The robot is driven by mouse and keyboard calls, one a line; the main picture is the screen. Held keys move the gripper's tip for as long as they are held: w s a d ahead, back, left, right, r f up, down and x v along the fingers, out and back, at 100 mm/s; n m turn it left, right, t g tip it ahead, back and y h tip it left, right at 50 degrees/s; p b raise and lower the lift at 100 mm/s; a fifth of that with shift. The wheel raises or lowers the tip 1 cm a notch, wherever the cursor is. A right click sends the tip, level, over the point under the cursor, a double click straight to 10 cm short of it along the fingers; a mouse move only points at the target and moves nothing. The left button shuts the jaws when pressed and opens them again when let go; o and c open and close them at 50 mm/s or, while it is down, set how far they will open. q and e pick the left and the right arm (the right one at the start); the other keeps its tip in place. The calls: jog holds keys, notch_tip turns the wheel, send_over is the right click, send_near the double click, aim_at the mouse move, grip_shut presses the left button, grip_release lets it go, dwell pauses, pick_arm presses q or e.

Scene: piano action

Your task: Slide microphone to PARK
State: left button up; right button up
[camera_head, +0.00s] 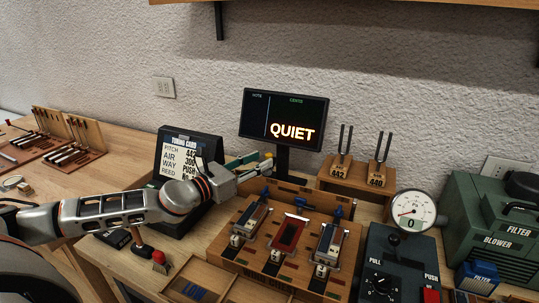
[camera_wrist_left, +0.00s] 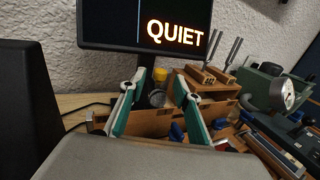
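My left gripper (camera_head: 255,168) reaches in from the left, at the back left corner of the wooden reed bench (camera_head: 222,247), below the display. In the left wrist view its two teal-padded fingers (camera_wrist_left: 157,108) stand apart. A small dark and yellow cylinder (camera_wrist_left: 158,88) shows between them, farther off; it may be the microphone, but I cannot tell for sure. Nothing is visibly gripped. In the head view the gripper and arm cover that spot, and no PARK label is readable. My right gripper is not in view.
The display (camera_head: 284,119) reads QUIET, close behind the gripper. A card stand (camera_head: 184,165) is left of it. Tuning forks in a wooden block (camera_head: 356,182) stand right, with a dial gauge (camera_head: 411,212) and green blower (camera_head: 495,235) beyond. Three reed units sit on the bench.

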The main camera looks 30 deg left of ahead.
aim_at(266, 158)
pick_arm(q)
jog(key=shift+x, duration=2.3)
jog(key=shift+s, duration=0.1)
grip_shut()
